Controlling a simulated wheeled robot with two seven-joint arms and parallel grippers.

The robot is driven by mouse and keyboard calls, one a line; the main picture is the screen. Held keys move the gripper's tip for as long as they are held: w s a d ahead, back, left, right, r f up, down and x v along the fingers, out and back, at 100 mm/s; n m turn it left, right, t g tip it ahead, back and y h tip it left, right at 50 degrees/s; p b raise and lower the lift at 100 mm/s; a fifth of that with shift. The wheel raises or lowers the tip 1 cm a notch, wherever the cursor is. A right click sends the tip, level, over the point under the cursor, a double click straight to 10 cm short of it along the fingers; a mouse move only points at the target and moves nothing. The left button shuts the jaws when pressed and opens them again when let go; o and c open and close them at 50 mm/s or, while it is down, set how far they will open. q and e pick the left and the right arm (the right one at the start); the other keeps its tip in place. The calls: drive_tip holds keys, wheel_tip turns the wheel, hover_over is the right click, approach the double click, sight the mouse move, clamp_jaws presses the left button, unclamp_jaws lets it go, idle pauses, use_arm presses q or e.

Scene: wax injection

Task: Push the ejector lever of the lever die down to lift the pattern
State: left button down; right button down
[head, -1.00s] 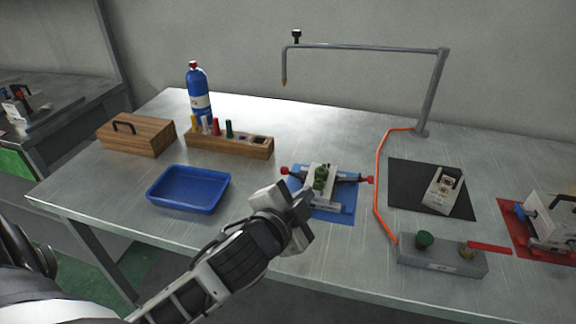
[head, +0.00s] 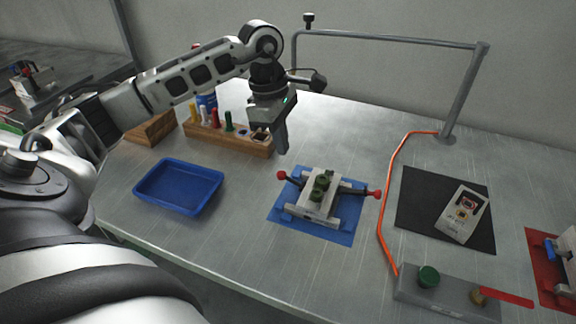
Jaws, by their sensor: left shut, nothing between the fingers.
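The lever die (head: 318,200) sits on a blue mat (head: 340,233) near the middle of the table. It is a pale block with green parts on top and two levers with red knobs, one at the left (head: 282,175) and one at the right (head: 377,194). My left gripper (head: 281,150) is shut and empty, pointing down above and behind the left red knob; it looks apart from the die. Which lever is the ejector, I cannot tell. My right gripper is not in view.
A blue tray (head: 178,187) stands left of the die, with a wooden rack (head: 205,136) behind it. An orange hose (head: 387,220) runs right of the die. A black mat (head: 415,222) bears a white device (head: 463,214). A grey button box (head: 445,297) stands at front right.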

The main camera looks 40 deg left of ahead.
sight(279, 172)
use_arm(q)
drive_tip(key=shift+s+a+r+y, duration=0.1)
drive_tip(key=shift+a+r+y, duration=0.05)
drive_tip(key=shift+a, duration=0.35)
drive_tip(key=shift+s+a+r+y, duration=0.1)
drive_tip(key=shift+a+y, duration=0.05)
drive_tip(key=shift+a, duration=0.3)
drive_tip(key=shift+f, duration=0.1)
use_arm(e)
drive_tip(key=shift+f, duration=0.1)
